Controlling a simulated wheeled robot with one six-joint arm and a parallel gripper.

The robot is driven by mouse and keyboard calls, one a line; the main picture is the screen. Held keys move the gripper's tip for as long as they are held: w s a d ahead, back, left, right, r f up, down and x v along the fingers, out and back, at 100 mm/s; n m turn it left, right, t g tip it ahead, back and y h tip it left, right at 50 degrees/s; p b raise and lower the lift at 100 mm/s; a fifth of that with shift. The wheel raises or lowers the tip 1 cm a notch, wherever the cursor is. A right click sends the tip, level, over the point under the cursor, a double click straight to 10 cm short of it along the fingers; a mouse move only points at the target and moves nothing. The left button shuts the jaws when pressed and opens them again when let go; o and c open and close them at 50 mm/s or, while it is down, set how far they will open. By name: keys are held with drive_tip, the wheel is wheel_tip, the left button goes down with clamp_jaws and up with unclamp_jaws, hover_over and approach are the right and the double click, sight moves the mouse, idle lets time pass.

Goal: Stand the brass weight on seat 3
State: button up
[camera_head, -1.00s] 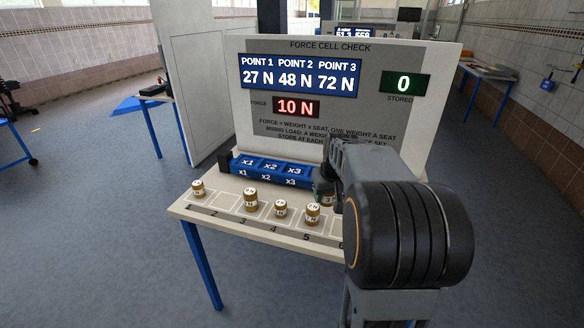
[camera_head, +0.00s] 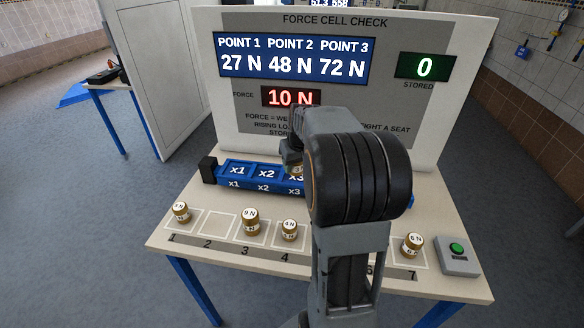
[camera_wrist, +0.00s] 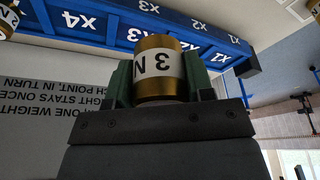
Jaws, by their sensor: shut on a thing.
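My gripper (camera_wrist: 160,75) is shut on a brass weight (camera_wrist: 160,86) with a white band reading 3 N. In the head view, the gripper and the held weight (camera_head: 296,170) are in front of the board, over the x3 part of the blue seat block (camera_head: 237,171). The arm hides part of this block there. In the wrist view, the block (camera_wrist: 232,66) runs behind the held weight, with x1 to x4 labels upside down. The weight looks apart from the block, but its height above it is hard to tell.
Brass weights stand on numbered table pads 1 (camera_head: 181,212), 3 (camera_head: 250,222), 4 (camera_head: 289,231) and 7 (camera_head: 412,245). Pad 2 (camera_head: 213,224) is bare. Another weight (camera_wrist: 8,20) shows at the wrist view's corner. A green button box (camera_head: 457,255) stands at right. The display (camera_head: 291,97) reads 10 N.

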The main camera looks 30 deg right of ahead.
drive_tip(key=w+d+f+p, duration=0.1)
drive_tip(key=w+d+f, duration=0.1)
drive_tip(key=w, duration=0.1)
drive_tip(key=w+d+f+p, duration=0.1)
drive_tip(key=w+d+f, duration=0.1)
drive_tip(key=w+f, duration=0.1)
drive_tip(key=w+d+f+p, duration=0.1)
drive_tip(key=w+d+f, duration=0.1)
drive_tip(key=w+f, duration=0.1)
drive_tip(key=shift+d+f+p, duration=0.15)
drive_tip(key=shift+d+p, duration=0.2)
drive_tip(key=shift+w+d+f, duration=0.1)
drive_tip(key=shift+f, duration=0.15)
drive_tip(key=shift+f+p, duration=0.4)
drive_tip(key=shift+f, duration=1.1)
drive_tip(key=shift+f, duration=0.15)
drive_tip(key=o, duration=1.1)
